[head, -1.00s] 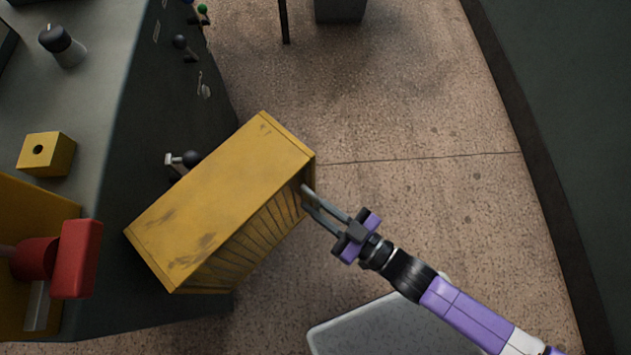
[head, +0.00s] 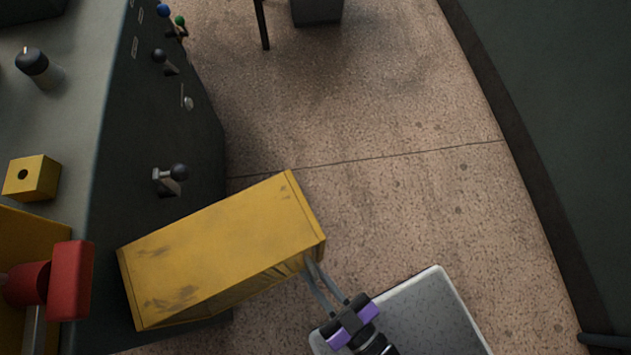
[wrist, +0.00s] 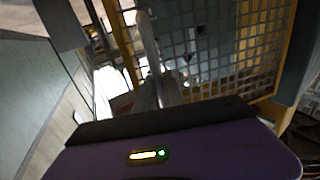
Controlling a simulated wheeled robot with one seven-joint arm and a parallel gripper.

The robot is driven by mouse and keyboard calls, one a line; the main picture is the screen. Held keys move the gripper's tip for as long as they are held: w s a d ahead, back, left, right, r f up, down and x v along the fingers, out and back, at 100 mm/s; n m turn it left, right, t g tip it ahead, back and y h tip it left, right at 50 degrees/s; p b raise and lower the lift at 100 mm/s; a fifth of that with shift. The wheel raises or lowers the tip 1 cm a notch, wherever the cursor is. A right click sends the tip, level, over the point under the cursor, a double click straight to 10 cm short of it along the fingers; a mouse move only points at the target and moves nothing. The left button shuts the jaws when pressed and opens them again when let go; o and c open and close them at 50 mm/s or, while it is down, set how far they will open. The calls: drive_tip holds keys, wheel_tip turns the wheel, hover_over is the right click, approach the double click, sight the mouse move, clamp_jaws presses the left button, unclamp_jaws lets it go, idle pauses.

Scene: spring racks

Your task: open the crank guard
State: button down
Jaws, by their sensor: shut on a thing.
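The crank guard (head: 220,245) is a scuffed yellow box-like cover standing out at an angle from the dark side of the console in the head view. Its barred inner side shows in the wrist view as a mesh in a yellow frame (wrist: 255,50). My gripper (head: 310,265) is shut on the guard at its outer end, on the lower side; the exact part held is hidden. In the wrist view the fingers (wrist: 155,60) reach up beside the mesh. A crank with a black knob (head: 179,172) sticks out of the console just above the guard.
The console side (head: 150,120) carries more knobs, including a blue one (head: 163,11) and a green one (head: 180,20). A red block (head: 70,280) and a small yellow block (head: 32,177) are on the left. Speckled floor (head: 390,120) lies open to the right.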

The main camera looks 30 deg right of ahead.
drive_tip(key=s+a+m+h+b, duration=0.2)
drive_tip(key=s+a+h, duration=0.1)
drive_tip(key=s+a, duration=0.8)
drive_tip(key=shift+s+h, duration=0.25)
drive_tip(key=shift+h, duration=0.05)
drive_tip(key=c, duration=1.5)
unclamp_jaws()
drive_tip(key=shift+o, duration=0.2)
drive_tip(key=shift+s, duration=0.1)
drive_tip(key=s, duration=0.7)
drive_tip(key=shift+s, duration=0.35)
